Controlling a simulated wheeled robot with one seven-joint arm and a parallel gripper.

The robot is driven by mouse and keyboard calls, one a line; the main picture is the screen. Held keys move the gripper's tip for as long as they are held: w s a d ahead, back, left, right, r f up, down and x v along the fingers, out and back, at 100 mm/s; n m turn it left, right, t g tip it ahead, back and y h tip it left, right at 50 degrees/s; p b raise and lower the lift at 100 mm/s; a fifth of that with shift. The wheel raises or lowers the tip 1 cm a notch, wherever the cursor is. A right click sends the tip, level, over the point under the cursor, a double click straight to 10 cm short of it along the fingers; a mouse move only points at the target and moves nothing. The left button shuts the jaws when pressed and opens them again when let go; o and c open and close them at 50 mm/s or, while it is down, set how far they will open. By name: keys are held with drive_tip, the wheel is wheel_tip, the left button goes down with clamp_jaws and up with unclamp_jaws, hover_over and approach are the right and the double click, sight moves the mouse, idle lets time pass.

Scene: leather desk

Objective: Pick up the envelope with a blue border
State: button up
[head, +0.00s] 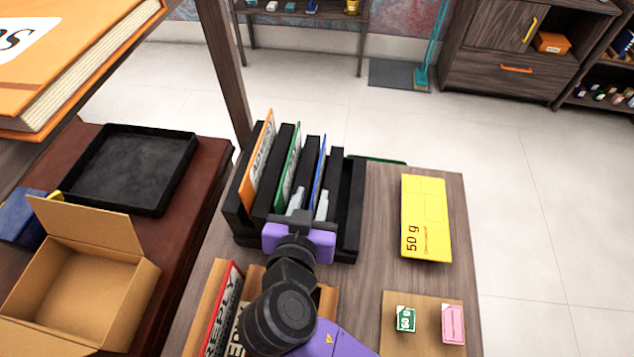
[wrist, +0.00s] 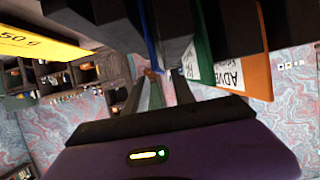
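The envelope with a blue border (head: 319,168) stands on edge in a slot of a black rack (head: 353,205). Mostly its thin blue edge shows; its face is largely hidden by the dividers and my gripper. It shows as a narrow blue strip in the wrist view (wrist: 150,40). My gripper (head: 309,202) is at the near side of the rack, fingers pointing into it. In the wrist view the fingertips (wrist: 165,74) are apart, close to the blue strip's lower end. Contact cannot be told.
An orange-bordered envelope (head: 262,150) and a green-bordered one (head: 289,160) stand in slots to the left. A yellow 50 g packet (head: 426,218) lies right of the rack. A brown board (head: 424,338) with stamps and an open cardboard box (head: 65,292) are nearer.

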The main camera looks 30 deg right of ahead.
sight(315, 185)
drive_tip(key=shift+p+x, duration=0.35)
drive_tip(key=shift+x, duration=1.95)
clamp_jaws()
